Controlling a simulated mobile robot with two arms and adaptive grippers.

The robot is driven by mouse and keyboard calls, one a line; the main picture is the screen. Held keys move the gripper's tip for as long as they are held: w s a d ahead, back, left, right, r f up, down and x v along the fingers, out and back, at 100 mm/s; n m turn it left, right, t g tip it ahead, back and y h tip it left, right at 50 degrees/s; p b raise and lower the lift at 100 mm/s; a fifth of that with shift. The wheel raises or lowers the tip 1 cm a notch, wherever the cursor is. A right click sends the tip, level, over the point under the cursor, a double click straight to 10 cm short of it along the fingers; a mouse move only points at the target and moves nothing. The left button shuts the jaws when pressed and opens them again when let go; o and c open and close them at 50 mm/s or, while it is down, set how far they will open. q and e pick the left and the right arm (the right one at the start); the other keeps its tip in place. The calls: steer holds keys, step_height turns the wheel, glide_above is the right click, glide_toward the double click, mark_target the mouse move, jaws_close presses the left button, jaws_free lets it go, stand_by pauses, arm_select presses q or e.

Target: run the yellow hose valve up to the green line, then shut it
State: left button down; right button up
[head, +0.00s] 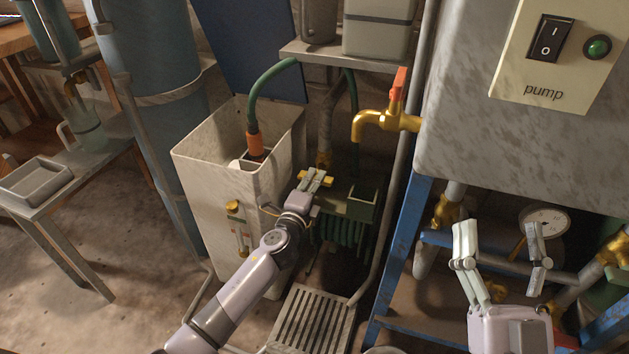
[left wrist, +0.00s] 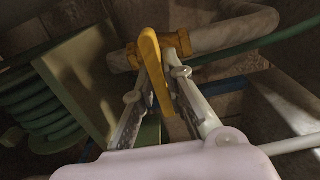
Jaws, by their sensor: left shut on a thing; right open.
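A green hose (head: 268,82) with an orange end (head: 255,144) enters the tank's top. My right gripper (head: 502,243) is open and empty.
A brass tap with a red handle (head: 397,92) juts out above the valve. A pump switch panel (head: 550,50) is at the upper right. A pressure gauge (head: 544,221) and brass pipework lie behind my right gripper. A slatted metal step (head: 312,320) stands in front.

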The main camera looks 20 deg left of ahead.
arm_select(q)
steer(key=c, duration=1.7)
jaws_free()
steer(key=shift+o, duration=0.2)
steer(key=shift+s, duration=0.1)
steer(key=s, duration=1.2)
steer(key=shift+a, duration=0.15)
steer(key=shift+w, duration=0.1)
